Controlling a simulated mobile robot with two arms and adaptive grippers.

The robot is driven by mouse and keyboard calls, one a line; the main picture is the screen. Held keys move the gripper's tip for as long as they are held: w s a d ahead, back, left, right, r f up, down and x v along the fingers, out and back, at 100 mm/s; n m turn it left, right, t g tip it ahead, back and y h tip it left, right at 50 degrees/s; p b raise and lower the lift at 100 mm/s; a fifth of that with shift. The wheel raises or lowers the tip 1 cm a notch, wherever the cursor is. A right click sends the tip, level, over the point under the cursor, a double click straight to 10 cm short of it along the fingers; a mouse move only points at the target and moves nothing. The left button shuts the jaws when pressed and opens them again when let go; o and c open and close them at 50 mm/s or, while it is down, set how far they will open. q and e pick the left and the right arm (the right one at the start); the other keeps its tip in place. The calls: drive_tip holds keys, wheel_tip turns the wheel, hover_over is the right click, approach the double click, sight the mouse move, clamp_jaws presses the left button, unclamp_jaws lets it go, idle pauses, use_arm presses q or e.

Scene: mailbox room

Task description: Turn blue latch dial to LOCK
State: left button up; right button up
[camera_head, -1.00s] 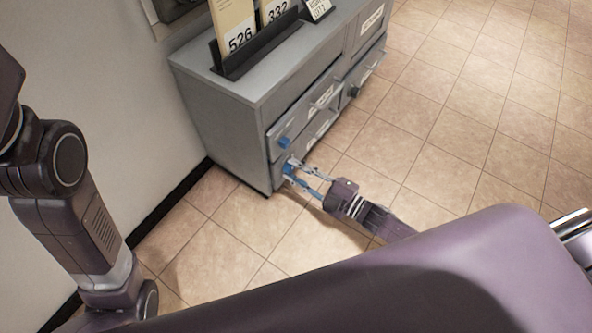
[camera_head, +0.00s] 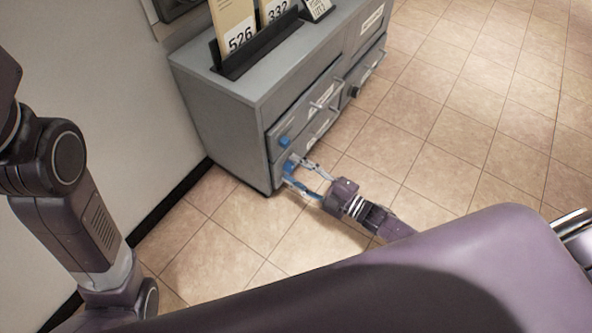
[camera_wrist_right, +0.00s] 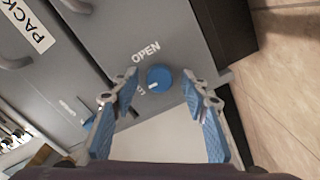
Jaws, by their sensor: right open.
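My right gripper (camera_head: 294,171) is open in front of the cabinet. In the wrist view its blue-padded fingers (camera_wrist_right: 160,92) stand on either side of the dial, apparently apart from it. Only links of my left arm show; its gripper is out of view.
Drawer handles jut from the front. A black holder (camera_head: 252,52) with numbered cards stands on top. The tiled floor (camera_head: 450,130) to the right is clear.

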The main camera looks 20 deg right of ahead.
drive_tip(key=v, duration=1.2)
